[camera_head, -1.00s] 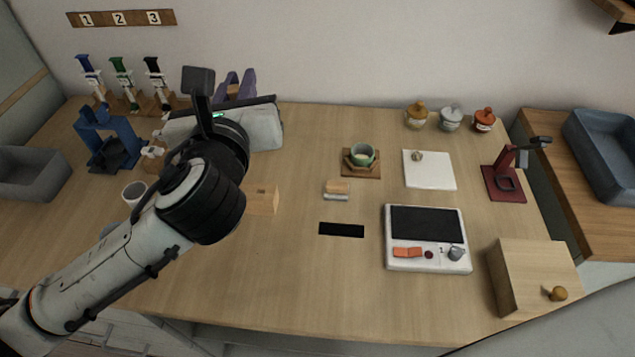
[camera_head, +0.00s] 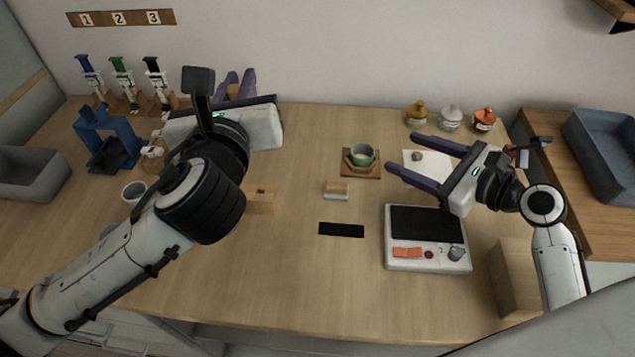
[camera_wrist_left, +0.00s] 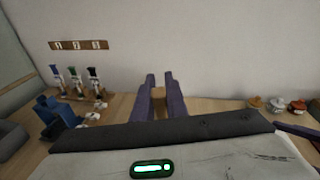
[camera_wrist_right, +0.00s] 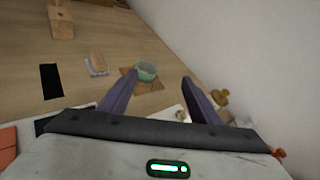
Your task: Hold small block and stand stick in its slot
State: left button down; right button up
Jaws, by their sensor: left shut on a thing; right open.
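My left gripper (camera_head: 238,84) reaches over the back left of the table. In the left wrist view its purple fingers are shut on a small light-wood piece (camera_wrist_left: 158,93); I cannot tell whether it is the small block. A wooden block (camera_head: 262,201) with a small dark opening stands on the table, partly hidden by my left arm; it also shows in the right wrist view (camera_wrist_right: 62,22). My right gripper (camera_head: 404,153) is open and empty, its fingers near the green bowl and white board. I cannot make out a separate stick.
A green bowl (camera_head: 362,153) sits on a wooden coaster. A wood-topped piece (camera_head: 337,188) lies near a black rectangle (camera_head: 341,230). A white device (camera_head: 428,259) is below my right gripper. Lidded jars (camera_head: 450,119) stand at the back. The front middle of the table is clear.

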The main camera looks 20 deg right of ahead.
aim_at(265, 195)
jog(key=a+g+y, duration=0.1)
jog(key=a, duration=0.2)
jog(key=w+a+n+g+y, duration=0.1)
jog(key=a, duration=0.3)
jog(key=w+a+y, duration=0.1)
jog(key=a, duration=0.2)
jog(key=shift+a+f+g+y, duration=0.2)
jog(key=shift+g+y, duration=0.1)
jog(key=shift+g, duration=0.1)
jog(key=s+a+n+g+y, duration=0.1)
jog(key=a, duration=0.2)
jog(key=a+n+g+y, duration=0.1)
jog(key=a+n+g, duration=0.1)
jog(key=a, duration=0.1)
jog(key=s+a+n+g+y, duration=0.1)
jog(key=a+g, duration=0.1)
jog(key=a, duration=0.1)
jog(key=shift+s+f, duration=0.35)
jog(key=x, duration=1.1)
jog(key=shift+a+f, duration=0.25)
jog(key=shift+a, duration=0.1)
jog(key=shift+c, duration=0.4)
